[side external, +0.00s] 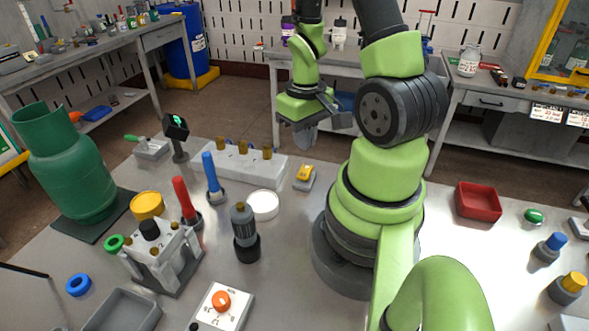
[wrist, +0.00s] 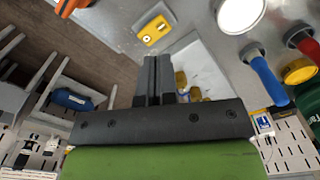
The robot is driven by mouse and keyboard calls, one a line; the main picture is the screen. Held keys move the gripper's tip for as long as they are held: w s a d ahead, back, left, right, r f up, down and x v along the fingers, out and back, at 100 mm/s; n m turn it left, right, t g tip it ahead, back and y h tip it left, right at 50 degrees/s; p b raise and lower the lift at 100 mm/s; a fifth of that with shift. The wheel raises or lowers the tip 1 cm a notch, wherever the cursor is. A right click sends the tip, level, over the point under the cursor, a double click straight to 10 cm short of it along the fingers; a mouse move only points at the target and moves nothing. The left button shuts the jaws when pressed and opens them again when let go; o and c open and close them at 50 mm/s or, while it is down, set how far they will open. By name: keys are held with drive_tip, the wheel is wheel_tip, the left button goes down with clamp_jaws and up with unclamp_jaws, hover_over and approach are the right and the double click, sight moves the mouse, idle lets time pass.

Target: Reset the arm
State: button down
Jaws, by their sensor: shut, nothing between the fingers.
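My gripper (side external: 307,135) hangs from my green arm above the far edge of the metal table, empty and clear of the objects. In the wrist view my gripper (wrist: 154,62) shows its two dark fingers pressed together with nothing between them. Below it in the side view is a small yellow-topped block (side external: 304,173), which also shows in the wrist view (wrist: 152,34). A white block with several brass pegs (side external: 240,165) stands just left of it, partly hidden behind the fingers in the wrist view.
A white disc (side external: 263,205), a blue-handled tool (side external: 211,172), a red-handled tool (side external: 184,197) and a dark grey cylinder (side external: 244,225) stand close together. A green gas bottle (side external: 68,165) is at the left.

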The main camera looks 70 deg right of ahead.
drive_tip(key=w+a+r+n+t, duration=0.1)
drive_tip(key=w+a+r+t, duration=0.15)
drive_tip(key=a+r, duration=0.4)
drive_tip(key=w+a+r+t, duration=0.2)
drive_tip(key=a+r+t, duration=0.15)
drive_tip(key=r, duration=0.65)
drive_tip(key=s+a+r+n+t+y, duration=0.1)
drive_tip(key=s+a+r+y, duration=0.1)
drive_tip(key=s+a+r, duration=0.2)
drive_tip(key=shift+s+a+r, duration=0.35)
drive_tip(key=shift+a, duration=0.75)
